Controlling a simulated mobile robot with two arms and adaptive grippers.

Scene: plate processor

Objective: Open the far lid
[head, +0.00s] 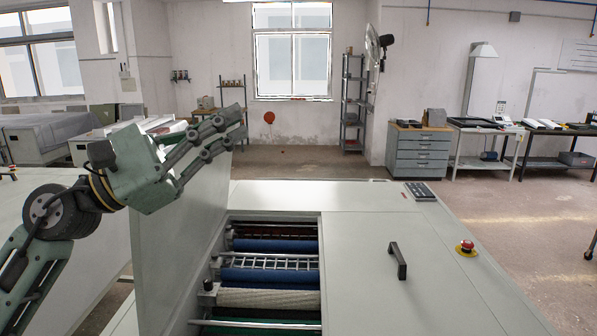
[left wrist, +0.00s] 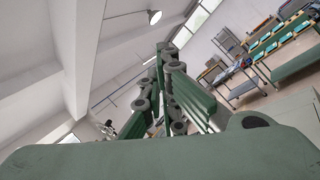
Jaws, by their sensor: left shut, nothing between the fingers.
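A grey-white lid (head: 185,240) of the plate processor stands raised and steeply tilted on the left side of the opening in the head view. The opening shows blue, cream and green rollers (head: 270,275). My left gripper (head: 236,124) is shut and empty at the upper edge of the raised lid; whether it touches the lid is unclear. In the left wrist view its fingers (left wrist: 165,55) come together with nothing between them. The lid on the right (head: 355,240) lies flat and closed, with a black handle (head: 398,262). My right gripper is out of view.
A red emergency button (head: 466,247) and a black keypad (head: 420,191) sit on the processor's top at the right. Cabinets and tables (head: 418,152) stand far back along the wall. Open floor lies behind and right of the processor.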

